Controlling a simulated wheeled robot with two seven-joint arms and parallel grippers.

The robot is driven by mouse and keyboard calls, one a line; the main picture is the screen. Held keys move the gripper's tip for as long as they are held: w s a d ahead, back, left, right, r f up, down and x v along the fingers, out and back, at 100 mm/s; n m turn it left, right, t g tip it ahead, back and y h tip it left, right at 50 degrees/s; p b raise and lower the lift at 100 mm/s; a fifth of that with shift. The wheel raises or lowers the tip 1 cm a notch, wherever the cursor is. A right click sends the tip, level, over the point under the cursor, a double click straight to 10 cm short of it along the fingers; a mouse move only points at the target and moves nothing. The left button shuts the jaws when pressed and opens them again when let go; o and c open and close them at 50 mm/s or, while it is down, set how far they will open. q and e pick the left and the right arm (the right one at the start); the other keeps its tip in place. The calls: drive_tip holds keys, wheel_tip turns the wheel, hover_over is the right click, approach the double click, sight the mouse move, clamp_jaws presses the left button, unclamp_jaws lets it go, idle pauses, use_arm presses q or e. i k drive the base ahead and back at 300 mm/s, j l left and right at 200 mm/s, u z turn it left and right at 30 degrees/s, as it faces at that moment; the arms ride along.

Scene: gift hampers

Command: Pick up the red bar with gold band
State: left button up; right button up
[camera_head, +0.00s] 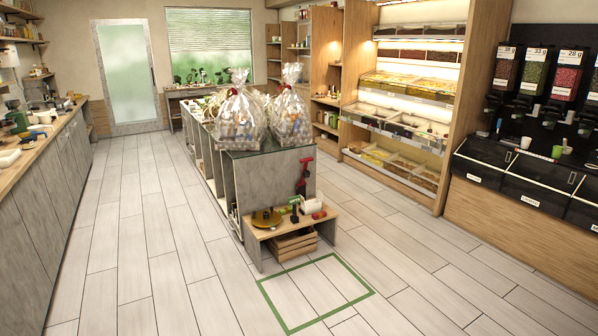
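I cannot make out a red bar with a gold band for certain. A small red item (319,214) lies at the right end of a low wooden bench (290,231); it is too small to tell whether it has a gold band. Neither of my grippers shows in the head view.
The bench also holds a round brass-coloured piece (266,217) and a white item (311,206); a wooden crate (294,244) sits beneath. Behind is an island with wrapped hampers (240,122). A green outline (345,307) marks clear floor in front. Counters line both sides.

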sight(316, 216)
drive_tip(key=i+j, duration=0.1)
drive_tip(key=i, duration=2.6)
drive_tip(key=l+z, duration=0.05)
drive_tip(key=l, duration=0.05)
